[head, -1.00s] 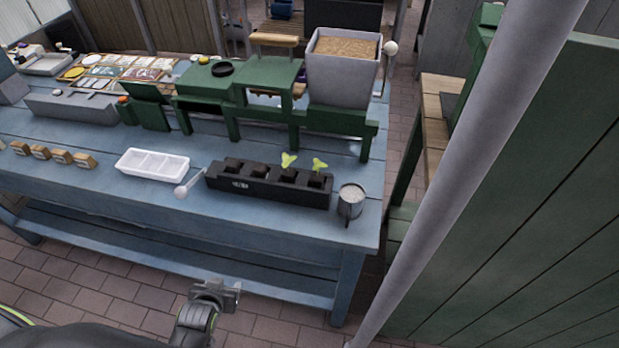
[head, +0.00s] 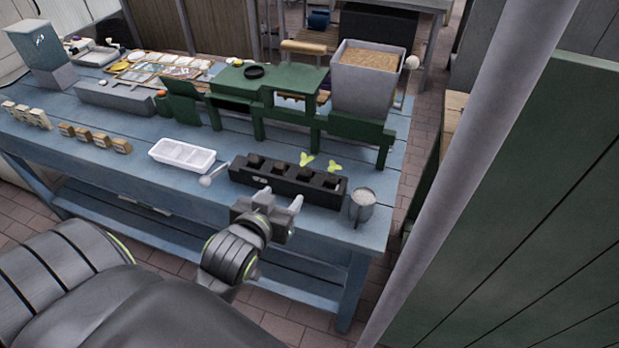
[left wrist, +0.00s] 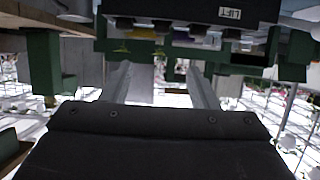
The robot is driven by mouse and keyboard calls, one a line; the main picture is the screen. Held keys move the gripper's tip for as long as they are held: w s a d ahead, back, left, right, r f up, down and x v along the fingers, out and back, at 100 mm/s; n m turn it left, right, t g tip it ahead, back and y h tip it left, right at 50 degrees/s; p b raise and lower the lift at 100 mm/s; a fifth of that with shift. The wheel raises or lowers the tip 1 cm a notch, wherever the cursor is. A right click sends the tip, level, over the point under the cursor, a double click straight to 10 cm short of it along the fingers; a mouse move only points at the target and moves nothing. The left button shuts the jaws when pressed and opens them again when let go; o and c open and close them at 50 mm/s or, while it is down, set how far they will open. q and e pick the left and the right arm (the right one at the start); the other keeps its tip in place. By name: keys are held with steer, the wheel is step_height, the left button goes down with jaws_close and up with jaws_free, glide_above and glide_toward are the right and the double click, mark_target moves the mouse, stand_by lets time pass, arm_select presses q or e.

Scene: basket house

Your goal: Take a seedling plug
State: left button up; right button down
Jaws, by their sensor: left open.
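A black tray (head: 285,182) stands near the front edge of the blue table, with several dark plugs in its row of cells. Two plugs toward its right end show yellow-green seedling leaves (head: 306,160), (head: 334,166). My left gripper (head: 281,203) is in front of the tray, just off the table's front edge, apart from the tray and empty. In the left wrist view its two fingers (left wrist: 160,85) stand apart. A black block with a white label (left wrist: 220,12), which looks like the tray, shows at the top there. My right gripper is not in view.
A white divided tray (head: 182,155) and a small scoop (head: 213,174) lie left of the black tray. A metal cup (head: 362,206) stands at its right end. A green stand (head: 320,122) is behind. A grey post (head: 470,170) rises at the right.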

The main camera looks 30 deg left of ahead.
arm_select(q)
glide_toward(304, 172)
steer(key=w, duration=0.3)
steer(key=shift+s+f+p+x, duration=0.1)
steer(key=shift+f+p+x, duration=0.15)
steer(key=shift+x, duration=0.7)
steer(key=shift+s+f+p+x, duration=0.1)
steer(key=shift+p+x, duration=0.2)
steer(key=shift+x, duration=0.6)
steer(key=shift+s+f+p+x, duration=0.1)
steer(key=shift+f+p+x, duration=0.15)
steer(key=shift+x, duration=0.7)
steer(key=shift+a, duration=0.2)
steer(key=shift+r, duration=0.1)
steer(key=shift+c, duration=0.5)
steer(key=c, duration=0.9)
